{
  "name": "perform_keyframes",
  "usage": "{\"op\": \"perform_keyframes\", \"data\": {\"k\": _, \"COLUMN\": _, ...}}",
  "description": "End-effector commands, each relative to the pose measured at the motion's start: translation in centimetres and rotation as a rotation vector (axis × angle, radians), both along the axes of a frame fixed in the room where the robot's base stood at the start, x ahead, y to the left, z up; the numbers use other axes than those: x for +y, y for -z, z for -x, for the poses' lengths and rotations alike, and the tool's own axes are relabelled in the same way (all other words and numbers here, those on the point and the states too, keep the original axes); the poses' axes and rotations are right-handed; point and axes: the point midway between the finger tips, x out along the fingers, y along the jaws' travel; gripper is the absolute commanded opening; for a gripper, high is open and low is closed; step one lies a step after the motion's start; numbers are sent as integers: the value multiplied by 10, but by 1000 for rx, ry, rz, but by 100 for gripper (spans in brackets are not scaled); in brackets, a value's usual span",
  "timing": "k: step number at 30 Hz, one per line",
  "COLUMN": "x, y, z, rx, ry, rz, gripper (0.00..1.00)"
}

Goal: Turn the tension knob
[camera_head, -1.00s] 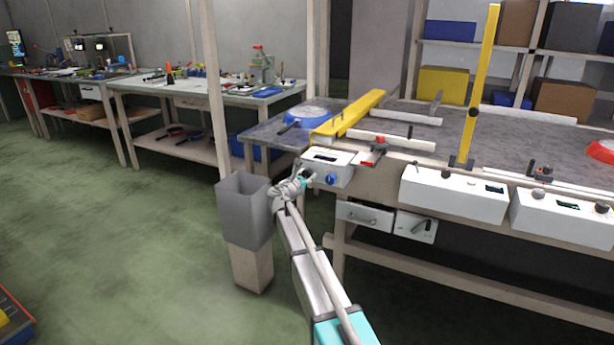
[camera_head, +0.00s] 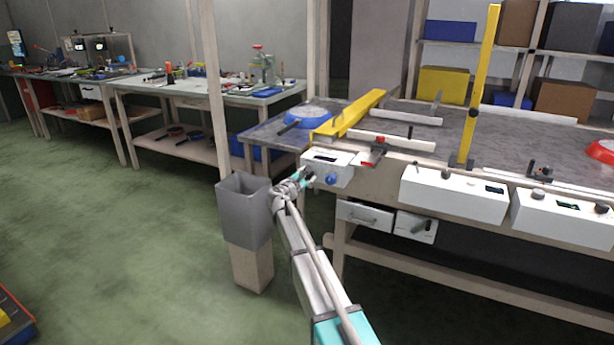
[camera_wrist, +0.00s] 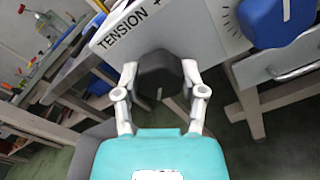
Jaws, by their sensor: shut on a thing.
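The tension knob (camera_wrist: 160,72) is black and sits on the white control box (camera_wrist: 110,42) labelled "TENSION +" in the wrist view. My gripper (camera_wrist: 162,84) is shut on it, with one finger on each side. A pale pointer line shows at the knob's lower edge. In the head view my gripper (camera_head: 307,178) is at the left end of the white control box (camera_head: 333,164), which is fixed to the front of the bench; the black knob is too small to make out clearly there.
A blue knob (camera_wrist: 280,20) with a tick scale is right of my gripper; it also shows in the head view (camera_head: 331,180). A grey bin (camera_head: 243,215) stands close left of my arm. A drawer (camera_head: 364,216) lies below the box. Open floor is at left.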

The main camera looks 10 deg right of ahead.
Motion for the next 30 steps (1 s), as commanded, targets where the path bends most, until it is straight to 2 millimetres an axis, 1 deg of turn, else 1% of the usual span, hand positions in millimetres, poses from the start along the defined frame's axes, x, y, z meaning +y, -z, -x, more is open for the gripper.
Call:
{"op": "perform_keyframes", "data": {"k": 6, "x": 0, "y": 0, "z": -1, "rx": -38, "ry": -2, "rz": -51, "gripper": 6}}
{"op": "perform_keyframes", "data": {"k": 18, "x": 0, "y": 0, "z": -1, "rx": -43, "ry": -2, "rz": -57, "gripper": 6}}
{"op": "perform_keyframes", "data": {"k": 19, "x": 0, "y": 0, "z": -1, "rx": -43, "ry": -2, "rz": -57, "gripper": 59}}
{"op": "perform_keyframes", "data": {"k": 21, "x": 0, "y": 0, "z": -1, "rx": -42, "ry": -1, "rz": -57, "gripper": 72}}
{"op": "perform_keyframes", "data": {"k": 24, "x": 0, "y": 0, "z": -1, "rx": -42, "ry": -1, "rz": -57, "gripper": 88}}
{"op": "perform_keyframes", "data": {"k": 30, "x": -1, "y": 0, "z": 0, "rx": -42, "ry": 0, "rz": -57, "gripper": 88}}
